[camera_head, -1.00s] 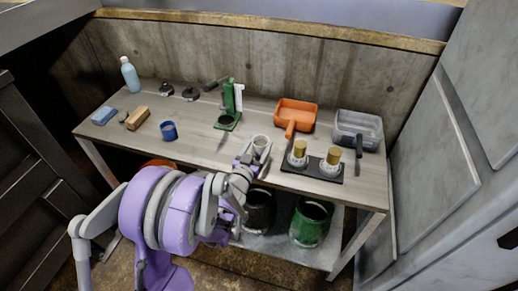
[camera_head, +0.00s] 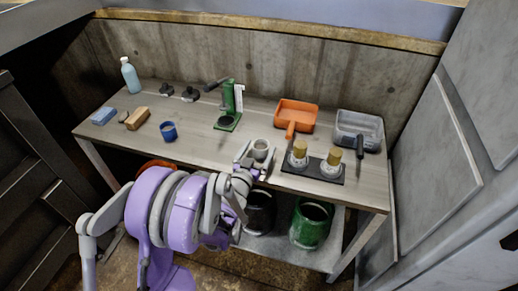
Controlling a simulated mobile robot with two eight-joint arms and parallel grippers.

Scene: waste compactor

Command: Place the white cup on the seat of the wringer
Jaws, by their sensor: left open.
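The white cup (camera_head: 260,147) stands upright near the front edge of the table, in the middle. My left gripper (camera_head: 256,158) is open at the cup, with its fingers close around the near sides of it. Whether they touch it cannot be told, and the lower part of the cup is partly hidden by the fingers. The wringer (camera_head: 238,97) is a green upright press with a dark lever, standing behind and left of the cup. Its round dark seat (camera_head: 226,121) on the green base is empty. My right gripper is not in view.
Right of the cup, a black tray (camera_head: 313,172) holds two white-and-yellow pieces. An orange scoop (camera_head: 296,115) and a grey bin (camera_head: 357,128) stand behind it. A blue cup (camera_head: 169,131) stands left. The tabletop between the white cup and the wringer is clear.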

